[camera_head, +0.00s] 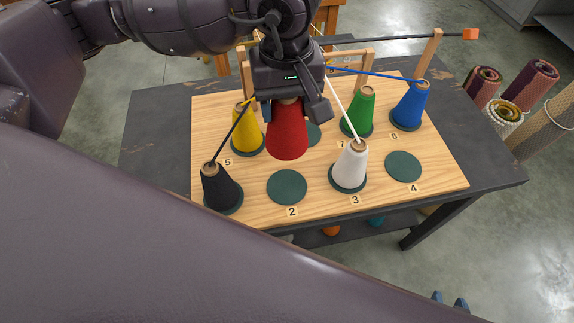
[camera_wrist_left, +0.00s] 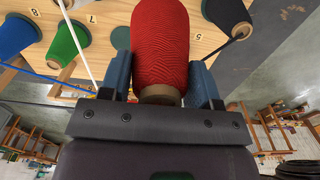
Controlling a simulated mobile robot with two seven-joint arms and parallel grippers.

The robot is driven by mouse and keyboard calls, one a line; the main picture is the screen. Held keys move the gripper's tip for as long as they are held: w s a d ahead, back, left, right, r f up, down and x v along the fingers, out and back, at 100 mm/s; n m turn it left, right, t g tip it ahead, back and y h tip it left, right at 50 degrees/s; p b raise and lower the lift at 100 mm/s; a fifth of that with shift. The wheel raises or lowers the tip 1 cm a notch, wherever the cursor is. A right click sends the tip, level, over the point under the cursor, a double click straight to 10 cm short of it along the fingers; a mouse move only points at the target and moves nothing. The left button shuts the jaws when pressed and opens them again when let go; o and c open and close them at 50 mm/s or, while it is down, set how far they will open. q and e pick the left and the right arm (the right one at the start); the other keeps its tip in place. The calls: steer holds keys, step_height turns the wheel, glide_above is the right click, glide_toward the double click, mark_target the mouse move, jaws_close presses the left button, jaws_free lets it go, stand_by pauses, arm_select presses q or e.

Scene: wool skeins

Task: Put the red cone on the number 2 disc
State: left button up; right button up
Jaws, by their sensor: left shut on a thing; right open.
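My left gripper (camera_head: 291,108) is shut on the red cone (camera_head: 288,138), near its narrow top, and holds it upright behind the number 2 disc (camera_head: 287,187). The red cone also fills the middle of the left wrist view (camera_wrist_left: 160,42), between blue finger pads. The number 2 disc is dark green, flat and bare, at the front of the wooden board. My right gripper (camera_head: 450,301) shows only as two blue tips, apart, at the bottom right; the rest is hidden behind my arm.
On the board (camera_head: 445,175), the black cone (camera_head: 218,187) and white cone (camera_head: 350,166) flank the number 2 disc. Yellow (camera_head: 246,131), green (camera_head: 359,110) and blue (camera_head: 409,105) cones stand behind. Disc 4 (camera_head: 403,166) is bare. Strands run up from several cones.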

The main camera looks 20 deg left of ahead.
mark_target(287, 122)
arm_select(q)
step_height(287, 122, down, 16)
steer(key=b, duration=0.1)
stand_by(0.5)
steer(key=shift+f, duration=0.15)
steer(key=shift+f, duration=0.1)
steer(key=o, duration=1.3)
step_height(287, 122, up, 12)
steer(key=shift+r+p, duration=0.2)
steer(key=shift+p, duration=0.25)
